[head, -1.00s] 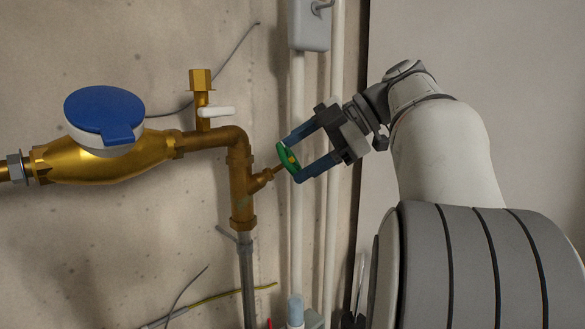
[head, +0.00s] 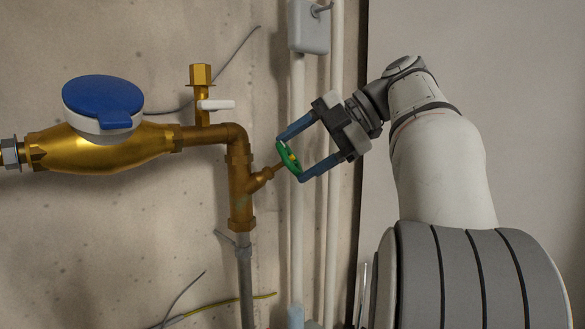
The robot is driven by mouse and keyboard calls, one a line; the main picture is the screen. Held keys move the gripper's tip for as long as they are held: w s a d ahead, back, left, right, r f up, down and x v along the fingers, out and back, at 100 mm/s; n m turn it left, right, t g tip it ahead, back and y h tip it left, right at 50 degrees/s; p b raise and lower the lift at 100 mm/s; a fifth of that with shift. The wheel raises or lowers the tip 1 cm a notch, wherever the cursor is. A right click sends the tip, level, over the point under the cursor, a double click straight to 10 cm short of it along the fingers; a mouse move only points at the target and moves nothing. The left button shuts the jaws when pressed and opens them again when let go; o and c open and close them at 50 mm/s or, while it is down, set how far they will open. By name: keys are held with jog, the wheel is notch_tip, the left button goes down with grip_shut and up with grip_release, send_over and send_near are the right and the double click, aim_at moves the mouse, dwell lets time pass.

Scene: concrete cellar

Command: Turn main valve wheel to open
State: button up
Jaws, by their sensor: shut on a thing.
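The main valve wheel (head: 286,158) is a small green handwheel with a yellow centre, on a slanted brass stem at the right of the brass pipework. My gripper (head: 291,159) comes from the right with one blue finger above the wheel and one below it. The fingers are shut on the wheel's rim. The wheel faces my gripper, and its left side meets the stem. How far the wheel has turned cannot be told.
A brass water meter (head: 95,150) with a blue lid (head: 103,98) sits at left. A white lever (head: 216,104) is on the pipe above. A grey box (head: 309,26) and white vertical pipes (head: 297,220) stand close behind my gripper. Loose wires stick out below.

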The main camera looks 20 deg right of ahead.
jog(key=shift+n, duration=0.3)
jog(key=shift+f+n+b, duration=0.15)
jog(key=shift+n+b, duration=0.25)
jog(key=shift+b, duration=0.15)
jog(key=n+b, duration=0.2)
jog(key=shift+n, duration=0.3)
jog(key=shift+n+b, duration=0.4)
jog(key=shift+n, duration=0.2)
jog(key=shift+r, duration=0.2)
jog(key=o, duration=1)
